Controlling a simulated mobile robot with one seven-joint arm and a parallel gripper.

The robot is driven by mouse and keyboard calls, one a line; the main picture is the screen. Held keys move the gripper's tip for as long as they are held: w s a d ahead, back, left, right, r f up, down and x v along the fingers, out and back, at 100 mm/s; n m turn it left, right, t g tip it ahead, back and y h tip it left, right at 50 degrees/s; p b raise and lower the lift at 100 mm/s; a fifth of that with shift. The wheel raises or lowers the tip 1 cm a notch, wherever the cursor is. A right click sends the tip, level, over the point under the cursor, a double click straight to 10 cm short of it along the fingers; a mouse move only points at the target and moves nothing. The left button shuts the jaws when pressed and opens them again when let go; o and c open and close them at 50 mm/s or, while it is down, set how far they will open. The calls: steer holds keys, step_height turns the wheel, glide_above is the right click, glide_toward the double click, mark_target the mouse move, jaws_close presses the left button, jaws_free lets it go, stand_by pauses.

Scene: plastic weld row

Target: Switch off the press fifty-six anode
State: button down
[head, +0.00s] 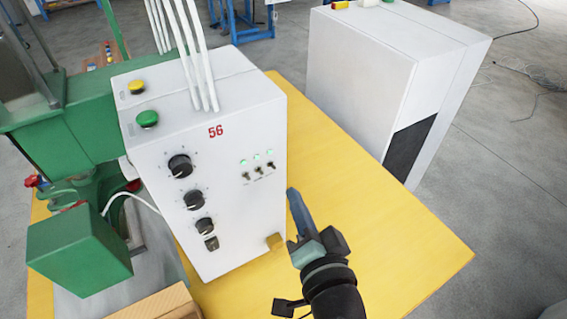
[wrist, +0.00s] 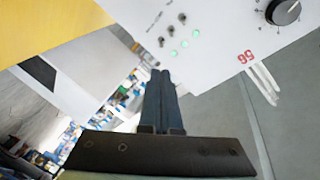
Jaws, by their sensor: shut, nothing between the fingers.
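The white press control box (head: 225,225) bears a red 56 (head: 215,131); the number also shows upside down in the wrist view (wrist: 246,57). Its front has a row of three small toggle switches (head: 258,171), also in the wrist view (wrist: 169,29). Above each toggle a green lamp (head: 256,157) is lit. The labels are too small to read, so I cannot tell which toggle is the anode. My gripper (head: 292,192) is shut and empty, to the right of the toggles in the head view. In the wrist view its fingertips (wrist: 160,73) appear apart from the switches.
Black knobs (head: 179,166) run down the panel's left side. A yellow button (head: 136,87) and a green button (head: 147,118) sit on top, near white cables (head: 185,50). A green press (head: 80,245) stands left. Another white cabinet (head: 360,80) stands behind the yellow table (head: 420,245).

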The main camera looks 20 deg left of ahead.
mark_target(277, 157)
steer(key=p+x, duration=0.2)
steer(key=x, duration=0.7)
steer(key=shift+w+a+p, duration=0.2)
steer(key=shift+p, duration=0.1)
steer(key=shift+f+b, duration=0.2)
steer(key=shift+b, duration=0.2)
steer(key=shift+s+f+b, duration=0.1)
steer(key=shift+f+b, duration=0.05)
steer(key=shift+b, duration=0.65)
